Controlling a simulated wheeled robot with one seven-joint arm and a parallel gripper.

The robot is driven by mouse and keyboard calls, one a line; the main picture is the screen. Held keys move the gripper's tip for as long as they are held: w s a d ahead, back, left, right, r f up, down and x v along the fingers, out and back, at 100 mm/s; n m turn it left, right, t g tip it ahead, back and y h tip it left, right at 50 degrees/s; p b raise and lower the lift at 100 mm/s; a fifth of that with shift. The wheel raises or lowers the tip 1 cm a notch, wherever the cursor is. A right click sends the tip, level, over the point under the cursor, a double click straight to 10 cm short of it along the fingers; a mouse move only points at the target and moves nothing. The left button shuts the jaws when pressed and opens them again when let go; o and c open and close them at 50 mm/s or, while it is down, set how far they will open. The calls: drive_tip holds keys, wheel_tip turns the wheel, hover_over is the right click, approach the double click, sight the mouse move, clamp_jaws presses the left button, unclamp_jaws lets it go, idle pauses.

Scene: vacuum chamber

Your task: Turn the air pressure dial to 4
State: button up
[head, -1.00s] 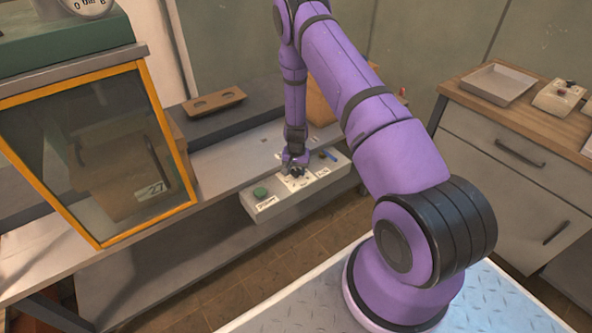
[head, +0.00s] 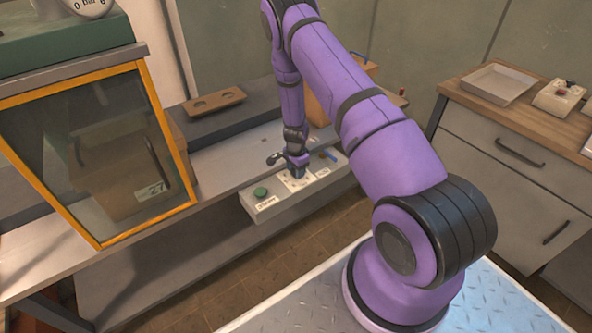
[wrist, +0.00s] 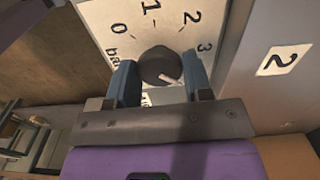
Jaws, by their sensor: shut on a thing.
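The air pressure dial (wrist: 158,62) is a dark round knob on a white scale plate (wrist: 103,22) printed 0, 1, 2 and 3, with part of the word "bar". Its white pointer points to the lower right, beyond the 3 in the clockwise direction. Any mark there is hidden by my gripper. My gripper (wrist: 159,78) is shut on the dial, with one blue-grey finger on each side. In the head view my gripper (head: 298,172) reaches down onto the grey control box (head: 272,208) and hides the dial.
On the control box a green button (head: 260,192) lies left of my gripper and a blue lever (head: 329,155) to its right. An orange-framed glass door (head: 189,165) stands at the left. A wooden-topped cabinet (head: 510,112) is at the right.

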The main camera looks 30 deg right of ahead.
idle(0.3)
drive_tip(key=o, duration=0.9)
drive_tip(key=shift+r, duration=0.1)
wheel_tip(320, 180, up, 11)
drive_tip(key=shift+f, duration=0.15)
idle(0.5)
